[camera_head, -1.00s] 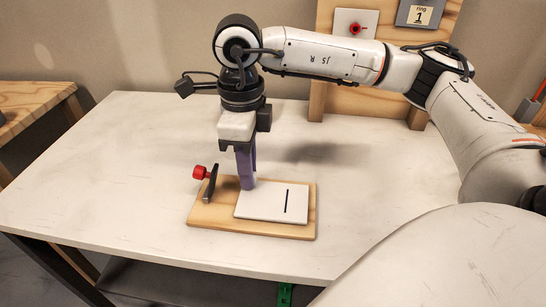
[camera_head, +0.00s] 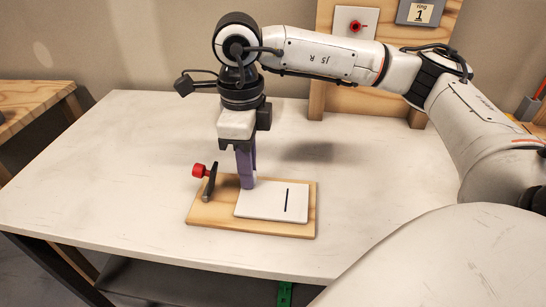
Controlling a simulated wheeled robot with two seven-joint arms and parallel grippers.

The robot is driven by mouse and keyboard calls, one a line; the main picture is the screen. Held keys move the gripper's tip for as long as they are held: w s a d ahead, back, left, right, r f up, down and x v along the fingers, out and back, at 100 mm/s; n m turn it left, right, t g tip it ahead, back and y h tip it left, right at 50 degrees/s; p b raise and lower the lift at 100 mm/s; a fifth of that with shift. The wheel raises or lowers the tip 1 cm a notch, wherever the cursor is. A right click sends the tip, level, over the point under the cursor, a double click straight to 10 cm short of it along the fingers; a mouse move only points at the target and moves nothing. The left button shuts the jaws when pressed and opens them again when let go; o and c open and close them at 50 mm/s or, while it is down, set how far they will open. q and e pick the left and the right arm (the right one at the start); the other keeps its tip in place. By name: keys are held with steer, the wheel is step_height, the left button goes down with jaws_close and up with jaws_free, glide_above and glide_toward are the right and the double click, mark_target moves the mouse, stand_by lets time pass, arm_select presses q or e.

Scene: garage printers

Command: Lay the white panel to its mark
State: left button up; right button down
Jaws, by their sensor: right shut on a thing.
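The white panel (camera_head: 268,204) lies flat, or nearly so, on a wooden board (camera_head: 218,220) on the table. A short black line (camera_head: 289,200) shows on the right part of the panel. My right gripper (camera_head: 247,184) points straight down at the panel's far left corner. Its purple fingers are shut on the panel's edge there, and they hide that corner. I cannot tell a separate mark apart from the black line. My left gripper is not in view.
A red knob on a dark upright bracket (camera_head: 210,183) stands at the board's left end, close to my right gripper. A wooden stand (camera_head: 390,103) with a red-knobbed plate (camera_head: 356,22) and a grey sign is at the back. The white table (camera_head: 110,190) is clear around the board.

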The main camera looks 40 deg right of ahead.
steer(key=shift+f, duration=0.15)
steer(key=c, duration=1.6)
jaws_free()
step_height(320, 180, up, 10)
steer(key=shift+r+p, duration=0.2)
steer(key=shift+p, duration=0.2)
